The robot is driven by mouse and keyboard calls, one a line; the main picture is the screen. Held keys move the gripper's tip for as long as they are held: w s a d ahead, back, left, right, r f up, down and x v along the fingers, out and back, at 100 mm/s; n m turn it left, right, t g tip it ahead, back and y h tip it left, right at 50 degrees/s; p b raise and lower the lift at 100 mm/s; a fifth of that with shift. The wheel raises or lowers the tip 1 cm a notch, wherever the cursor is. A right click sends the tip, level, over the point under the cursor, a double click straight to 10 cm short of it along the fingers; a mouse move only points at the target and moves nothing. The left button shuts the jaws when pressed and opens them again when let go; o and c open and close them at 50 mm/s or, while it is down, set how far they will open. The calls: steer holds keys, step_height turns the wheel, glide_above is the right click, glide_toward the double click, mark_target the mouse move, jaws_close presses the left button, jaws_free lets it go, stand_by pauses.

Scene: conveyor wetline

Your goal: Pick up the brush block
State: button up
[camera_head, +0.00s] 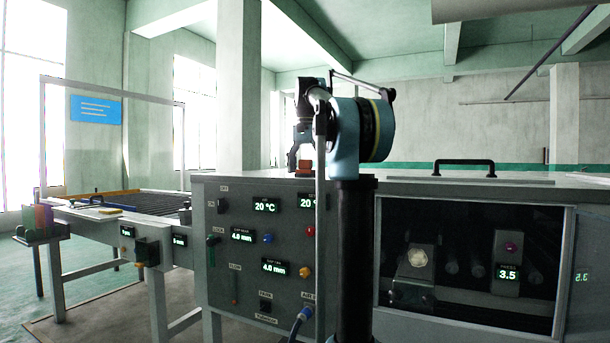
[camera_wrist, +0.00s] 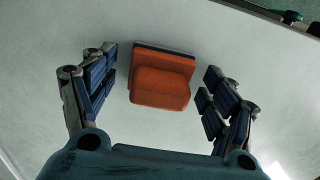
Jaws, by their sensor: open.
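The brush block is an orange-brown block with a rounded raised part and a dark strip along its far edge. In the wrist view the brush block (camera_wrist: 161,82) rests on a pale flat surface, between and slightly beyond the fingers. My gripper (camera_wrist: 161,88) is open, with blue finger pads apart on either side of the block and not touching it. In the head view my gripper (camera_head: 299,160) points down above the top of the grey machine cabinet. A small part of the brush block (camera_head: 304,165) shows there beside the fingers, partly hidden by my arm.
The cabinet (camera_head: 228,285) carries displays and knobs on its front. A black handle (camera_head: 464,163) stands on its top to the right. A roller conveyor (camera_head: 140,201) lies at left, with a small stand of coloured items (camera_head: 38,218) beside it. The surface around the block looks clear.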

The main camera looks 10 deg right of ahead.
steer(key=shift+c, duration=0.3)
steer(key=c, duration=1.1)
steer(key=shift+c, duration=0.2)
steer(key=shift+r, duration=0.1)
step_height(320, 180, up, 10)
steer(key=shift+f, duration=0.1)
steer(key=shift+o, duration=0.9)
